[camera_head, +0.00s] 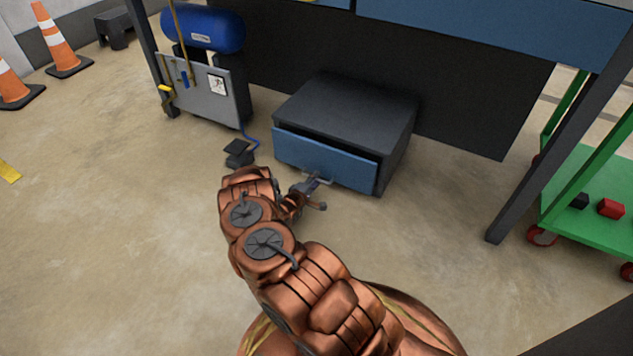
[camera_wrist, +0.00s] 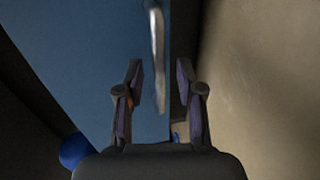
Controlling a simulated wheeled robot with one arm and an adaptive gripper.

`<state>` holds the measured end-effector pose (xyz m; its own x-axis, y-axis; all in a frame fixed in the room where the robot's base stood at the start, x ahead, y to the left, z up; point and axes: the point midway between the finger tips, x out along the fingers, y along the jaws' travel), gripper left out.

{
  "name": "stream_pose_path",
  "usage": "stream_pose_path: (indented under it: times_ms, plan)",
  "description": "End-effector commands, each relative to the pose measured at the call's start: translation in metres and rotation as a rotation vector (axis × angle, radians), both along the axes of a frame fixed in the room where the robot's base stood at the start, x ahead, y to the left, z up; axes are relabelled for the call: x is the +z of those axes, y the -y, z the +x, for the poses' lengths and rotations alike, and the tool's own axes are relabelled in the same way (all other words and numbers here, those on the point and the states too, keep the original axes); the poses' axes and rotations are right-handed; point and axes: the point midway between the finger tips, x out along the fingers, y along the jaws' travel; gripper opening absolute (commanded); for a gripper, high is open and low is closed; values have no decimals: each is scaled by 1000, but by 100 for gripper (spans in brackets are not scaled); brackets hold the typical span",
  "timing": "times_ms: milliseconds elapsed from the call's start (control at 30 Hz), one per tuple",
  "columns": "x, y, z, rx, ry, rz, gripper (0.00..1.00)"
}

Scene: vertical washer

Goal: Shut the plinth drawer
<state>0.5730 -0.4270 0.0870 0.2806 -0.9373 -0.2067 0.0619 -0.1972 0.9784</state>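The plinth drawer has a blue front (camera_head: 325,160) and sits low in a dark cabinet (camera_head: 350,105) on the floor. A dark gap shows along the top of the front, which stands a little out from the cabinet. Its metal bar handle (camera_head: 318,178) is on the front. In the wrist view the blue front (camera_wrist: 95,60) fills the left side, and the handle (camera_wrist: 157,50) runs lengthwise just ahead of and between the fingertips. My gripper (camera_head: 317,192) is at the handle; in the wrist view its fingers (camera_wrist: 160,80) are apart. Whether either finger touches the handle is unclear.
A blue-tanked compressor (camera_head: 205,60) stands left of the cabinet, with a small black pedal (camera_head: 239,152) on the floor. A workbench leg (camera_head: 560,130) and a green cart (camera_head: 595,200) are on the right. Open floor (camera_head: 110,200) lies left.

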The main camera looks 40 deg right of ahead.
Motion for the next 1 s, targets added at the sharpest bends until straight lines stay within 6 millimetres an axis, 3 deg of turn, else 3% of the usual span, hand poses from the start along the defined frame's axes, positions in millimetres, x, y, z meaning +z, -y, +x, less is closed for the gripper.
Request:
stream_pose_path:
  times_ms: [167,467,800,1000]
  plan:
    - [-2,11,5,2,2,-2,37]
    - [-2,13,5,2,1,-2,37]
    - [-2,13,5,2,1,-1,2]
    - [-2,13,5,2,1,-1,0]
